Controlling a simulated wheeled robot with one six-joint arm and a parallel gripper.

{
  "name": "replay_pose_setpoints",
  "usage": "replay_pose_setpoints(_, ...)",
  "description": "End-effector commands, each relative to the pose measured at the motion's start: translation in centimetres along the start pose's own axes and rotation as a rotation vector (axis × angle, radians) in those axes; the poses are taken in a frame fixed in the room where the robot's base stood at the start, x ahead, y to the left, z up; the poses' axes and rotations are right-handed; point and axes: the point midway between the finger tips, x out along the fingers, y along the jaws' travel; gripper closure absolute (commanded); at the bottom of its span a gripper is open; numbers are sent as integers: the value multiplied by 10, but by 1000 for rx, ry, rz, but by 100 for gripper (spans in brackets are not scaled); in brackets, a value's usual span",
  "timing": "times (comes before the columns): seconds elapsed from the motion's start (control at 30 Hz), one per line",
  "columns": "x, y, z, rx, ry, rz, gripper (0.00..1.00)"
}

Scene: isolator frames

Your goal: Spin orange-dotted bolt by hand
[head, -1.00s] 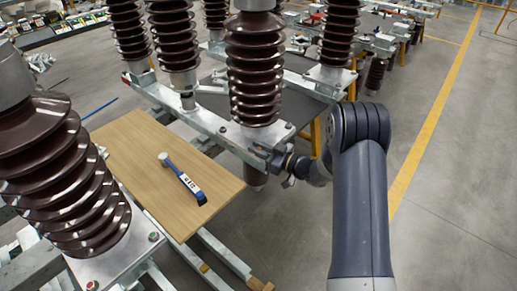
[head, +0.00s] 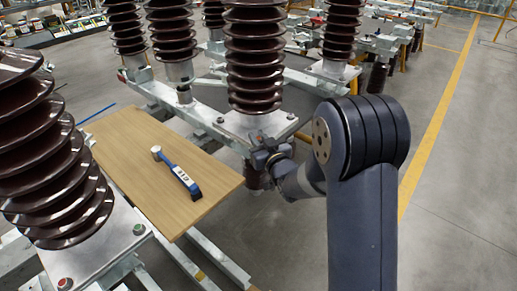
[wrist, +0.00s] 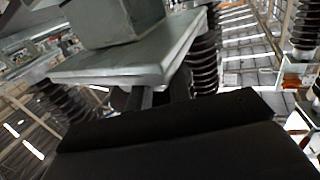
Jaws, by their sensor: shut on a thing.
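My gripper (head: 262,146) is at the near corner of the galvanized plate (head: 238,124) under the middle brown ribbed insulator (head: 255,60). It is shut on a bolt there, which the fingers and wrist hide. I cannot make out an orange dot in either view. In the wrist view the plate (wrist: 115,68) is seen from its edge, with a grey block (wrist: 112,20) on it. My gripper's dark fingers (wrist: 160,97) reach up to the plate's underside, and their tips are hidden behind its edge.
A wooden board (head: 120,140) carries a blue-handled tool (head: 178,173). The near-left insulator (head: 50,160) stands on a plate with a green-dotted bolt (head: 139,229) and a red-dotted bolt (head: 65,284). Open floor (head: 460,230) lies to the right.

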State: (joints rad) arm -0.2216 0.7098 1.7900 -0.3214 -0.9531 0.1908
Motion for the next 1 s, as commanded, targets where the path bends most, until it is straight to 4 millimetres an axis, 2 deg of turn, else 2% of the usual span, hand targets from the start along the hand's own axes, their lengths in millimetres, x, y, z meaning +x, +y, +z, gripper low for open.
replay_pose_setpoints(0.07,0,-3,5,0,3,46,100)
replay_pose_setpoints(1.0,2,-2,-4,-1,1,674,100)
